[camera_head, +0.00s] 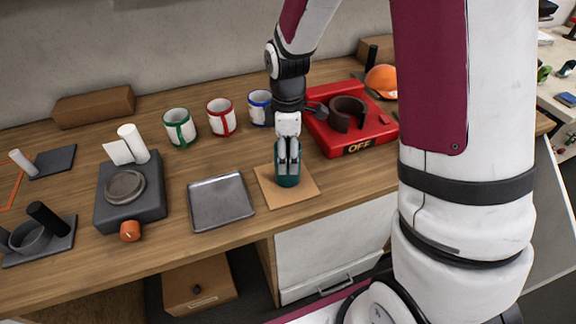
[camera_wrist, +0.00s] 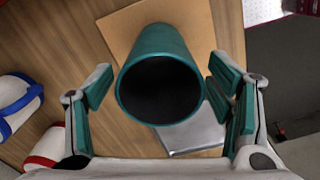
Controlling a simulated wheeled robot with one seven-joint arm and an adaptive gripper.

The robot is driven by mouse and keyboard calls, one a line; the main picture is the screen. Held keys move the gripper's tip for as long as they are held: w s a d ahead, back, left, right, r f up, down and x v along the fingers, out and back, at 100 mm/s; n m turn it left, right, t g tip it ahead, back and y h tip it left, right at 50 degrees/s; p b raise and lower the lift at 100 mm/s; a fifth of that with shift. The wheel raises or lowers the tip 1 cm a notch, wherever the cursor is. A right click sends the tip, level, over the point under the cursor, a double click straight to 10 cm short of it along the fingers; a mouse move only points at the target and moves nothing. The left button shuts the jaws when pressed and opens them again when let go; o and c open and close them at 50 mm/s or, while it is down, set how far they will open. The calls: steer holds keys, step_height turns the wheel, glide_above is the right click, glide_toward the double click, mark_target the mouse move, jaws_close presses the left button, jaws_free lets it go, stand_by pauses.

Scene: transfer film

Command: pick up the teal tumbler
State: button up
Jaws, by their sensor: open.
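The teal tumbler (camera_head: 287,176) stands upright on a square tan board (camera_head: 267,191) on the wooden workbench. My gripper (camera_head: 288,165) comes down over it from above, with its fingers at the tumbler in the head view. In the wrist view the tumbler (camera_wrist: 161,75) shows its dark open mouth, and my gripper (camera_wrist: 161,92) is open with one teal-padded finger on each side of it. A gap shows between the left pad and the tumbler; the right pad is close to its wall, and I cannot tell whether it touches.
A grey metal tray (camera_head: 221,201) lies left of the board. A red press (camera_head: 350,128) marked OFF stands close to its right. Green (camera_head: 179,127), red (camera_head: 221,117) and blue (camera_head: 259,107) banded mugs stand behind. A dark heater-like device (camera_head: 130,195) is further left.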

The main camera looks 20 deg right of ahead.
steer(key=shift+f, duration=1.25)
steer(key=c, duration=1.4)
steer(key=shift+r, duration=0.15)
steer(key=shift+w+r, duration=0.1)
steer(key=shift+r, duration=0.4)
steer(key=s+r, duration=0.1)
steer(key=s, duration=0.4)
steer(key=s+r+p, duration=0.1)
steer(key=s, duration=0.4)
steer(key=s+r, duration=0.1)
steer(key=s, duration=0.5)
steer(key=shift+s+r, duration=0.1)
steer(key=shift+r, duration=0.3)
